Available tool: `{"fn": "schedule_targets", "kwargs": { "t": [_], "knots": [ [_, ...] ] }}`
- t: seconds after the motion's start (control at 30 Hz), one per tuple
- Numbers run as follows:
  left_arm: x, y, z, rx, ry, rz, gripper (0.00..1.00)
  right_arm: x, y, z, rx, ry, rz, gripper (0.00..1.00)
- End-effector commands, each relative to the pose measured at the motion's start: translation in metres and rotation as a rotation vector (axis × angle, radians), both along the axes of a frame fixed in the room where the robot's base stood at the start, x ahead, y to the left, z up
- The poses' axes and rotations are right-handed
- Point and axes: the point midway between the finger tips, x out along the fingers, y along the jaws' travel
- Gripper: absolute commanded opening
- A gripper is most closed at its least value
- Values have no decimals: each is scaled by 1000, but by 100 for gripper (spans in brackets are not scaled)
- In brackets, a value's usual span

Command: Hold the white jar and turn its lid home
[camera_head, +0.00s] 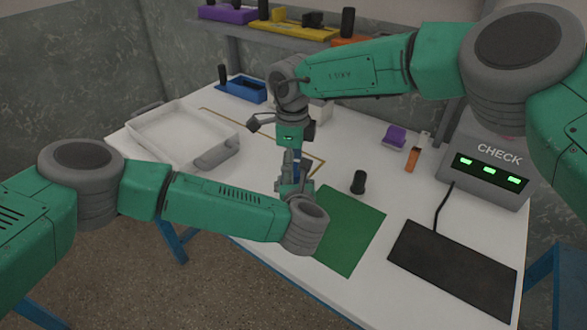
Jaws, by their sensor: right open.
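I cannot clearly make out the white jar or its lid; my arms cover the middle of the table. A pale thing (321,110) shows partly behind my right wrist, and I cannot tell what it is. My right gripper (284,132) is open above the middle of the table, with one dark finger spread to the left. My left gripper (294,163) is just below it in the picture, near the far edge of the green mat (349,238). Its fingers are small and partly hidden, so I cannot tell whether they hold anything.
A white tray (152,124) stands at the left, with a blue bin (244,90) behind it. A black cylinder (358,182) stands at the green mat. A purple block (396,135), an orange item (412,158), a CHECK device (487,165) and a black pad (452,270) occupy the right.

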Motion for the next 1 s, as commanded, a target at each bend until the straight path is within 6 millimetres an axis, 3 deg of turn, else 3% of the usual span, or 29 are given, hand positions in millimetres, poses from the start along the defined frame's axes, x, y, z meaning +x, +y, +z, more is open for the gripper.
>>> {"fn": "schedule_targets", "kwargs": {
  "t": [0.2, 0.43, 0.47, 0.5, 0.53, 0.83, 1.0],
  "knots": [
    [0, 0, 0, 0, 0, 0, 0, 1, -1, 27, -1, -2, -1, 66],
    [0, 0, 0, 0, 0, 0, 0, 1, -1, 29, -2, -1, -1, 66],
    [0, 0, 0, 0, 0, 0, 0, 1, -1, 29, -2, -1, -1, 73],
    [0, 0, 0, 0, 0, 0, 0, 1, -1, 29, -2, -1, -1, 87],
    [0, 0, 0, 0, 0, 0, 0, 1, -1, 28, -2, -1, -1, 90],
    [0, 0, 0, 0, 0, 1, 0, 1, -1, 31, -1, -2, -1, 90],
    [0, 0, 0, 0, 0, 1, 0, 2, -1, 52, -1, -3, -1, 90]
  ]
}}
